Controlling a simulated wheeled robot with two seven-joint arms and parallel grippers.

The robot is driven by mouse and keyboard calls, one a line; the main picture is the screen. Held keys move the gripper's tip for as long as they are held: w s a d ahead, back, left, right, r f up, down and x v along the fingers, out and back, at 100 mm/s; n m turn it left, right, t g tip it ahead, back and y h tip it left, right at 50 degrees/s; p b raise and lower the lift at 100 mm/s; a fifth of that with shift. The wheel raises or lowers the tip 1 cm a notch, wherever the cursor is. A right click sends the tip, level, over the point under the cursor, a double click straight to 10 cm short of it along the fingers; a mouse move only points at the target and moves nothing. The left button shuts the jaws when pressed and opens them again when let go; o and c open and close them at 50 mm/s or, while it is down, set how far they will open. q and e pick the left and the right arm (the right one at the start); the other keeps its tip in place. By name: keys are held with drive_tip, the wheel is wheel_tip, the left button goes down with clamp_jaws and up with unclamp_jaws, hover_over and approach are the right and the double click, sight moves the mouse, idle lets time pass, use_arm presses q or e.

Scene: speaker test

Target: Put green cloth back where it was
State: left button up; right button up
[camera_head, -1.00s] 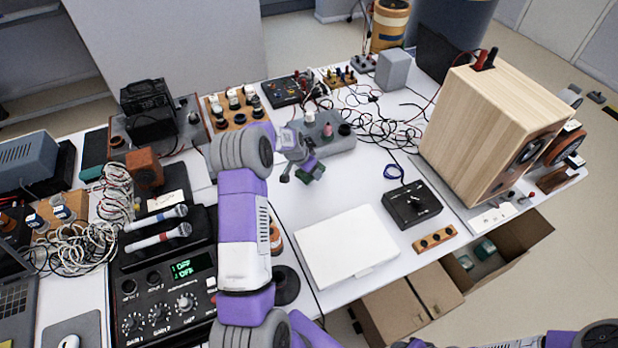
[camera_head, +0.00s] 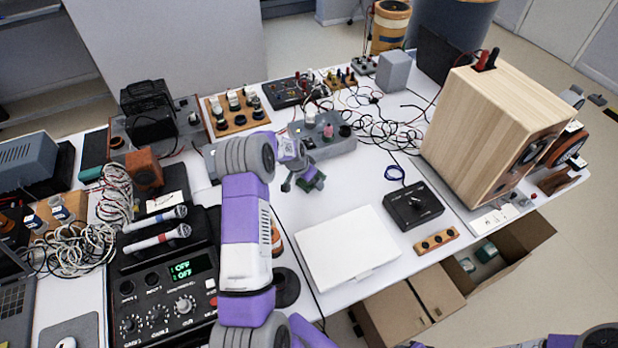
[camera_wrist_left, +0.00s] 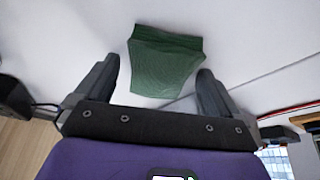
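The green cloth (camera_head: 314,181) lies on the white table near the middle, in front of a grey box with knobs. My left gripper (camera_head: 301,184) is at the cloth and hides part of it in the head view. In the left wrist view the folded green cloth (camera_wrist_left: 163,62) shows between and beyond the two fingertips, with a gap on each side. The left gripper (camera_wrist_left: 158,78) is open and looks empty. Part of my right arm shows at the bottom right edge, but its gripper cannot be made out.
A white flat box (camera_head: 347,247) lies just in front. The grey knob box (camera_head: 325,146) and tangled cables (camera_head: 375,128) are behind. A wooden speaker (camera_head: 485,125) stands at right.

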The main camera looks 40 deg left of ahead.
use_arm(q)
drive_tip(key=shift+d, duration=0.15)
drive_tip(key=shift+r, duration=0.2)
drive_tip(key=p+v, duration=0.2)
drive_tip(key=v, duration=1)
drive_tip(key=shift+w, duration=0.1)
